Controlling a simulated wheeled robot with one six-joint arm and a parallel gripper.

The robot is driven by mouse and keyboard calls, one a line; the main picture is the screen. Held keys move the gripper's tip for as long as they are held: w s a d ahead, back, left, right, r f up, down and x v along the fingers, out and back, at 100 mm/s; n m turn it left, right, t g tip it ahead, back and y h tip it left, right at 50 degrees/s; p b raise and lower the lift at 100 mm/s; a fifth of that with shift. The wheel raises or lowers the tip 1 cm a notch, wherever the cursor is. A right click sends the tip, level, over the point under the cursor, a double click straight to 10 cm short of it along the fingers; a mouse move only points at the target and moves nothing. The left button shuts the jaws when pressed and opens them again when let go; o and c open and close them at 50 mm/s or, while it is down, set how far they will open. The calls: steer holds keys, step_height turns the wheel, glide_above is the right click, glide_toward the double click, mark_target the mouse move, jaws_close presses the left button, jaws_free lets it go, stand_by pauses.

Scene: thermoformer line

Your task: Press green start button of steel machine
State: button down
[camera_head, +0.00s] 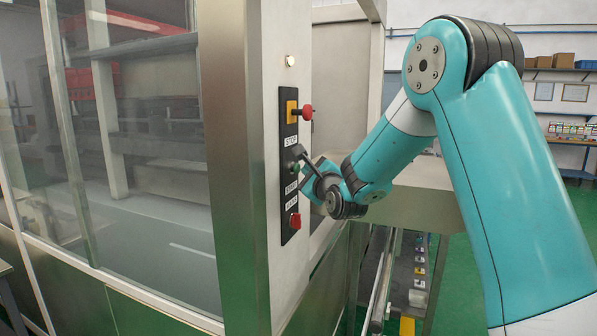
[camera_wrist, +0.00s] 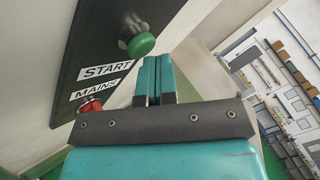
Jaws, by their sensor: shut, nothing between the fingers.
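The green start button (camera_wrist: 141,44) is a round knob above the START label (camera_wrist: 105,71) on a black panel of the steel machine. In the head view the green button (camera_head: 295,168) is small and partly hidden behind my gripper. The steel machine (camera_head: 230,170) stands at the left and centre. My gripper (camera_wrist: 156,62) is shut and empty, its teal fingertips just below and right of the button in the wrist view. In the head view my gripper (camera_head: 302,155) is at the panel beside the button. I cannot tell whether it touches.
A red emergency stop (camera_head: 305,112) on a yellow base is above the button, and a red MAINS knob (camera_head: 294,220) is below it. The red knob (camera_wrist: 90,105) also shows in the wrist view. Large glass panes (camera_head: 140,150) cover the machine's left side. Shelves (camera_head: 570,100) stand at the far right.

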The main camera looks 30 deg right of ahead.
steer(key=shift+s+d, duration=0.35)
steer(key=shift+s, duration=0.15)
steer(key=shift+s+d+b, duration=0.8)
steer(key=shift+s+b, duration=0.2)
steer(key=shift+b, duration=0.1)
steer(key=shift+s+d+b, duration=0.75)
steer(key=shift+s+b, duration=0.2)
steer(key=shift+b, duration=0.15)
